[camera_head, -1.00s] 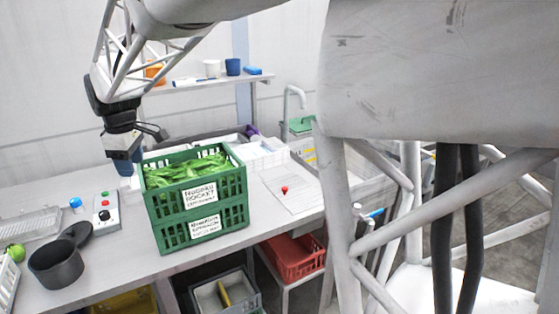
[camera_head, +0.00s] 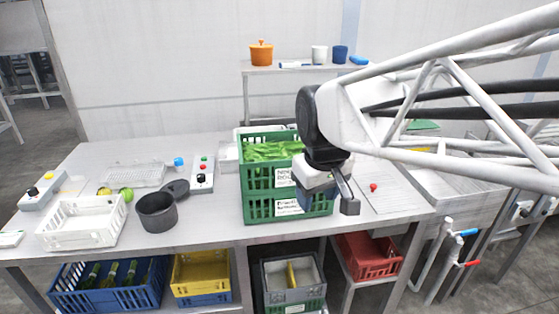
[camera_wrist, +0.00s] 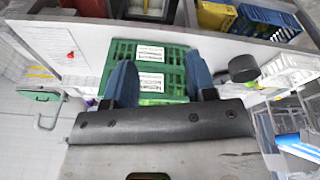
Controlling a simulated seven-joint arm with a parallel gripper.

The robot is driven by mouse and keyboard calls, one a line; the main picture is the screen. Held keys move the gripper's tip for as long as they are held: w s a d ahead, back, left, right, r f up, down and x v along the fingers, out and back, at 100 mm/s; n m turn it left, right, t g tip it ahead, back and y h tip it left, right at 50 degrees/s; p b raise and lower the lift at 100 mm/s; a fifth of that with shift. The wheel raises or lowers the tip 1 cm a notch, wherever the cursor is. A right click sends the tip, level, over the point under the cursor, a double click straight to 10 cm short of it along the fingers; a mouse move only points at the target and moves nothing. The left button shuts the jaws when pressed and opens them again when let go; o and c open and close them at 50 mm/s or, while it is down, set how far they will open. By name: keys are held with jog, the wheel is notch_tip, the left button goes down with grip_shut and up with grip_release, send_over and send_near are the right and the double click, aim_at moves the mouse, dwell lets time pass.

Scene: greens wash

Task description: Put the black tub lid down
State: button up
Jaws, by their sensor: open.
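The black tub (camera_head: 157,212) stands upright and open on the table, left of the green crates. Its round black lid (camera_head: 175,190) is beside the tub's far right rim, tilted; I cannot tell whether it leans on the rim. My gripper (camera_head: 338,194) is over the right end of the green crates, well right of the lid. In the wrist view its two blue fingers (camera_wrist: 159,62) are apart with nothing held between them. The tub (camera_wrist: 243,68) shows there as a dark shape right of the fingers.
Stacked green crates (camera_head: 258,209) with leafy greens stand beneath my gripper. A button box (camera_head: 203,175) is just right of the lid. A white basket (camera_head: 82,224) is left of the tub. Bare table lies in front of the tub and crates.

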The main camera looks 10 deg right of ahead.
jog(key=s+d+f+m, duration=0.3)
jog(key=s+f, duration=0.1)
jog(key=s, duration=0.7)
jog(key=shift+f+m, duration=0.35)
jog(key=shift+m, duration=0.05)
